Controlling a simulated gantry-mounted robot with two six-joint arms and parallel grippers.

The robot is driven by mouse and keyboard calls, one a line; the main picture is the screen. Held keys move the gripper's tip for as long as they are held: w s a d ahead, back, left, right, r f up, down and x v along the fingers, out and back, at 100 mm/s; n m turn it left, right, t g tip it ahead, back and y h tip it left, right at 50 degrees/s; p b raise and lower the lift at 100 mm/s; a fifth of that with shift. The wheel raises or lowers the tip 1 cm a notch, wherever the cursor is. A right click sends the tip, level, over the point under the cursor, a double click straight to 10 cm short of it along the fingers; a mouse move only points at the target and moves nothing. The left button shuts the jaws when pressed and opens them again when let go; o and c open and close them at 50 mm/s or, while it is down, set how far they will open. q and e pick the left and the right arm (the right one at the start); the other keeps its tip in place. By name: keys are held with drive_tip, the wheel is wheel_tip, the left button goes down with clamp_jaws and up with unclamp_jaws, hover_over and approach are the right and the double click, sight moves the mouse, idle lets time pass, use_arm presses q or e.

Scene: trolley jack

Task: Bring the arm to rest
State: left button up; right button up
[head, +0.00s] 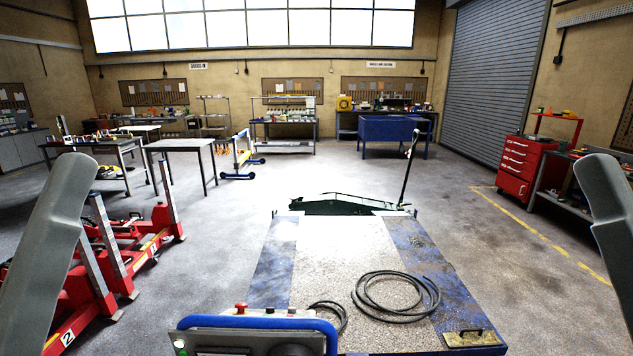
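A dark green trolley jack (345,204) sits low on the floor just beyond the far end of the blue-edged platform in front of me. Its black handle (406,170) stands nearly upright at the jack's right end, tilted slightly right at the top. My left arm shows as a grey link (56,215) at the left edge, raised and clear of the jack. My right arm shows as a grey link (604,190) at the right edge, also raised and clear of it. Neither gripper is visible, so their fingers cannot be seen.
The blue platform (345,260) carries a coiled black hose (397,293) and a small brass plate (472,338). A control panel (250,335) is in front. Red lifting equipment (110,250) stands left, a red tool cabinet (522,165) right. The floor around the jack is open.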

wheel_tip(320, 180, up, 30)
drive_tip(key=p, duration=2.7)
drive_tip(key=shift+f, duration=0.1)
